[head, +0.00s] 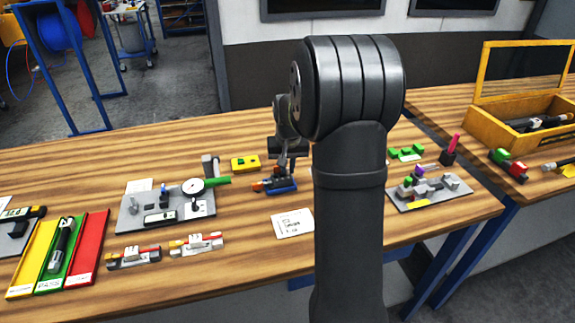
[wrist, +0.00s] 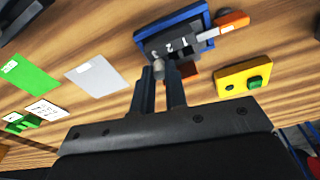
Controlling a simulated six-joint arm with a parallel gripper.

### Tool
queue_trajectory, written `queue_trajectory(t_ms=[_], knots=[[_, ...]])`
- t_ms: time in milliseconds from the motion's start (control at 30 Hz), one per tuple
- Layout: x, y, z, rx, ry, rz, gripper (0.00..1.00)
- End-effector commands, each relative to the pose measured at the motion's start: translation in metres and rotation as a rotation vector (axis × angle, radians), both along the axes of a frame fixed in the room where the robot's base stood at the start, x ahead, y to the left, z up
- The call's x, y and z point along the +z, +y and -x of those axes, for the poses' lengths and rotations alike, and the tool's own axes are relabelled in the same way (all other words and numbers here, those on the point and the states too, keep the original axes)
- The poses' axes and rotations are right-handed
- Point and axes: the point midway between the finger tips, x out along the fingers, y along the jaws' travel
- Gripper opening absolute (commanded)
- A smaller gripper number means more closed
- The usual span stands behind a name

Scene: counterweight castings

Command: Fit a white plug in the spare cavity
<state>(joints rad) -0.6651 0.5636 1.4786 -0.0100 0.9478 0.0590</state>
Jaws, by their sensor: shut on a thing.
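My gripper (wrist: 162,78) is shut on a small pale, rounded piece (wrist: 158,69), which looks like a plug and shows at the fingertips in the wrist view. Just beyond the fingertips is a dark grey block with white number marks (wrist: 172,46), seated in a blue holder (wrist: 146,31). The held piece appears close to the block's near edge; I cannot tell whether they touch. A piece with a white part and an orange end (wrist: 232,21) lies at the block's right. In the head view my gripper is over the blue holder (head: 283,189), its fingertips too small to make out.
A yellow block with a green button (head: 245,163) stands close behind the holder. A gauge plate (head: 140,222) is to the left, with two small assemblies (head: 134,257) (head: 196,244) in front. A white card (head: 292,223) lies in front; a grey fixture plate (head: 440,198) is right.

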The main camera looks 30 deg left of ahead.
Motion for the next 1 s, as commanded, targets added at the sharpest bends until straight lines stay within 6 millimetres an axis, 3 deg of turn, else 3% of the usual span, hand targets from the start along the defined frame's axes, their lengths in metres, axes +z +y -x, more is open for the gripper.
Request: queue_trajectory(t_ms=[333,367,400,500,767,1000], knots=[[-0.004,0.0,0.0,0.0,0.0,0.0,0.0],[-0.004,0.0,0.0,0.0,0.0,0.0,0.16],[-0.004,0.0,0.0,0.0,0.0,0.0,0.24],[-0.004,0.0,0.0,0.0,0.0,0.0,0.38],[-0.003,0.0,0.0,0.0,-0.001,-0.001,0.38],[0.012,0.0,0.0,0.0,-0.002,-0.001,0.38]])
